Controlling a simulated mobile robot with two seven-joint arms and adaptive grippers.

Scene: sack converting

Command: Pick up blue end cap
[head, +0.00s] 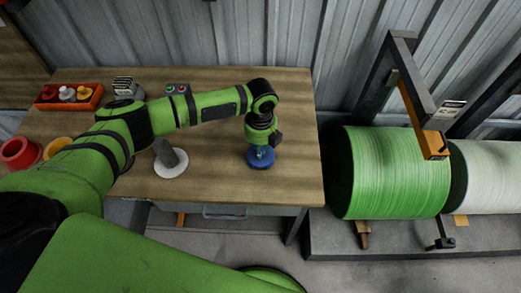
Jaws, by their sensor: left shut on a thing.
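The blue end cap (261,160) is a round disc with a raised middle, near the right end of the wooden table (215,185). My left gripper (260,146) points down over it and is shut on its raised middle. The fingers cover part of the cap's top. I cannot tell whether the cap still touches the tabletop. My right gripper is not in view.
A white disc with a grey post (170,162) stands left of the cap. An orange tray (68,97) with several small parts is at the back left. Red (20,152) and yellow (57,147) rings lie left. A green roll (388,173) stands right of the table.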

